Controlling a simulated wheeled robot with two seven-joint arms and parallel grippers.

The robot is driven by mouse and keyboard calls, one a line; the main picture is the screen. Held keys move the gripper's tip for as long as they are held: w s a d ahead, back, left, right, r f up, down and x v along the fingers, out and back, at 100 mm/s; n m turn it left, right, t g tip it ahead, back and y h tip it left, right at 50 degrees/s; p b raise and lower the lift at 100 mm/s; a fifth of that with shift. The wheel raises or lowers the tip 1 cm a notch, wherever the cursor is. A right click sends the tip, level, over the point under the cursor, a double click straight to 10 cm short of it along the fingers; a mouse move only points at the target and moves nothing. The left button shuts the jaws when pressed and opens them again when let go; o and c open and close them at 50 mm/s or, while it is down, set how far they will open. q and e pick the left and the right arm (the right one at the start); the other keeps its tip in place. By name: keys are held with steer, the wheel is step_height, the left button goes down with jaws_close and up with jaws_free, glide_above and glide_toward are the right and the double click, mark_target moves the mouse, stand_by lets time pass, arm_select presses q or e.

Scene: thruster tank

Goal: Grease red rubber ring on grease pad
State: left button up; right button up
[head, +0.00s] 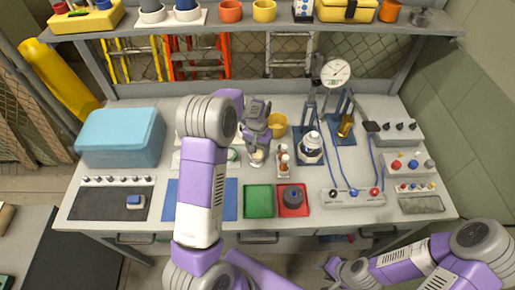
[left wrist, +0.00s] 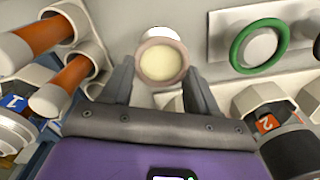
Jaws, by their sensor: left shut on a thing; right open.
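My left gripper (head: 257,150) points down over the middle of the bench. In the left wrist view its fingers (left wrist: 160,80) sit on both sides of a dull pinkish ring (left wrist: 140,63) and are shut on it. This seems to be the rubber ring, though it looks pale rather than red. A round cream surface (left wrist: 161,63), seemingly the grease pad, shows through the ring. I cannot tell whether they touch. My right gripper (head: 340,270) is open and empty in front of the bench, low at the right.
A green ring (left wrist: 240,43) lies on a white plate. A blue box (head: 122,138) stands left; a dial gauge (head: 336,73) stands behind.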

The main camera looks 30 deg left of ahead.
arm_select(q)
steer(key=shift+a, duration=0.1)
steer(key=n, duration=0.4)
steer(key=n+p, duration=0.1)
steer(key=n, duration=0.2)
steer(key=shift+f+n, duration=0.1)
steer(key=shift+n, duration=1.1)
steer(key=shift+s, duration=0.1)
steer(key=m, duration=0.4)
steer(key=shift+m, duration=0.4)
